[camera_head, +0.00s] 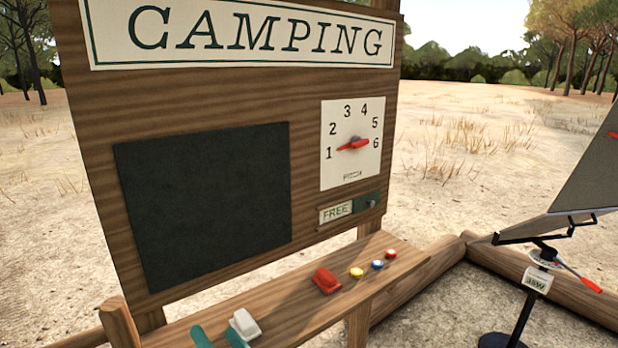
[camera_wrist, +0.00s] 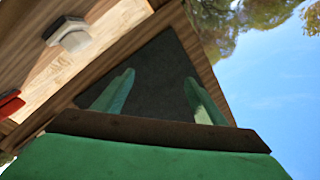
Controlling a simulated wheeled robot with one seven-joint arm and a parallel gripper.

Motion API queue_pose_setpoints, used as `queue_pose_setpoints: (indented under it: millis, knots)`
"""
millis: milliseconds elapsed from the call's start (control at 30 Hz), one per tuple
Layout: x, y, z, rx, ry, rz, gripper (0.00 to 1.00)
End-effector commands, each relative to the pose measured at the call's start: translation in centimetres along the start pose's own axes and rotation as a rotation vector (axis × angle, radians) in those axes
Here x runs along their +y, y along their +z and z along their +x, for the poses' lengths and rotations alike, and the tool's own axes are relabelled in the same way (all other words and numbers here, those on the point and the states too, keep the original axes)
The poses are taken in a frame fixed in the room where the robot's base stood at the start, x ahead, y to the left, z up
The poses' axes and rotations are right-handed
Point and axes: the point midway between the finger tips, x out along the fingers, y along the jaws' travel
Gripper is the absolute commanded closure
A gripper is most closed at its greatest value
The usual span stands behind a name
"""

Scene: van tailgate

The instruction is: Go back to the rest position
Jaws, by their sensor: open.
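My gripper (camera_head: 214,330) shows only as two green fingertips at the bottom edge of the head view. They are apart, with nothing seen between them, just left of a white block-like object (camera_head: 244,323) on the wooden shelf (camera_head: 300,322). In the wrist view, my gripper (camera_wrist: 160,77) has both green fingers spread against the dark panel. The white object (camera_wrist: 73,37) lies to the upper left there, clear of the fingers. The rest of my arm is hidden in the head view.
The wooden CAMPING board (camera_head: 210,85) carries a dark panel (camera_head: 205,205), a dial (camera_head: 350,143) with a red pointer and a FREE slider (camera_head: 348,207). A red block (camera_head: 326,280) and coloured buttons (camera_head: 377,265) sit on the shelf. A black stand (camera_head: 520,310) is at right, near logs (camera_head: 440,262).

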Motion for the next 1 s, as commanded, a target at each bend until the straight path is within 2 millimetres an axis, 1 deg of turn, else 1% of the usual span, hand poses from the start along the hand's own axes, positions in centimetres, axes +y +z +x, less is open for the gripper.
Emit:
queue_pose_setpoints:
  millis: [33,167,267,467,600,667,767,867,1000]
  knots:
    - [0.7,0.9,-0.5,0.031,0.022,0.024,0.35]
    - [2.6,2.3,-2.1,0.115,0.091,0.056,0.35]
    - [4.2,3.9,-3.8,0.167,0.153,0.071,0.35]
    - [7.0,7.5,-8.0,0.244,0.293,0.072,0.35]
    - [8.7,10.2,-11.7,0.273,0.398,0.048,0.35]
    - [9.2,11.5,-13.4,0.279,0.443,0.031,0.35]
    - [9.9,13.5,-16.5,0.28,0.518,-0.006,0.35]
    - [10.3,15.3,-19.8,0.272,0.588,-0.055,0.35]
    - [10.3,17.7,-24.4,0.243,0.674,-0.14,0.35]
